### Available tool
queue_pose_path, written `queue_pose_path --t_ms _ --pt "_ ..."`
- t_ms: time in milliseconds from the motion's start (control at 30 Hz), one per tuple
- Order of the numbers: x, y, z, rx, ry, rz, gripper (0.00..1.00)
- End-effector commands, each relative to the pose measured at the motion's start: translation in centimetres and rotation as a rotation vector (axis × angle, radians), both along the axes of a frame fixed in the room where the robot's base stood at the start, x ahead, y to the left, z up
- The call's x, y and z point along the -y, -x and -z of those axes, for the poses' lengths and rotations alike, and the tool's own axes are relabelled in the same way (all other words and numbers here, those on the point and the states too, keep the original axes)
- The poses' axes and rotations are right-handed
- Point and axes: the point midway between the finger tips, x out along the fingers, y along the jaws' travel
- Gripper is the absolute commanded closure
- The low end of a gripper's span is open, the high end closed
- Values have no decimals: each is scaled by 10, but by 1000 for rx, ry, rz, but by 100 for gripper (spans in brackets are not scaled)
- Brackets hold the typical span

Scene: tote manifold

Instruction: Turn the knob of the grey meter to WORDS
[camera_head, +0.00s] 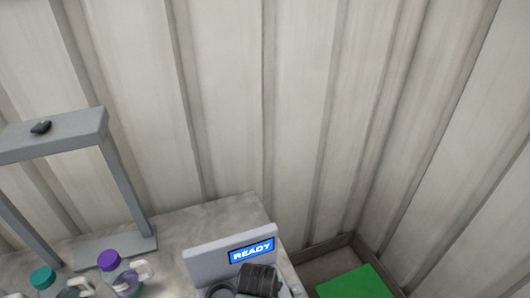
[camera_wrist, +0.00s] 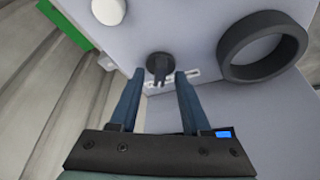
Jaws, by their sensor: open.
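The grey meter (camera_head: 215,258) stands on the bench at the bottom of the head view, with a blue screen (camera_head: 251,250) reading READY. In the wrist view its grey face (camera_wrist: 205,25) fills the upper middle. The dark knob (camera_wrist: 159,66) on that face has a raised bar. My gripper (camera_wrist: 160,78) is open, with one finger on each side of the knob's bar and a gap on both sides. White lettering beside the knob is partly hidden and too small to read. In the head view my gripper (camera_head: 260,280) covers part of the meter.
A black ring (camera_wrist: 262,47) and a white round button (camera_wrist: 109,10) sit on the meter's face near the knob. A green panel (camera_head: 355,284) lies right.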

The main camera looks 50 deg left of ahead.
Motion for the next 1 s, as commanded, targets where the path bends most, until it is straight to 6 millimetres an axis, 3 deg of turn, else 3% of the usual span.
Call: queue_pose_path --t_ms 33,267,733,1000 --pt "0 0 0 0 0 0 58" --pt "0 0 0 0 0 0 99" --pt "0 0 -1 -1 -1 -22 100" --pt "1 -2 -1 -2 -1 -158 100"
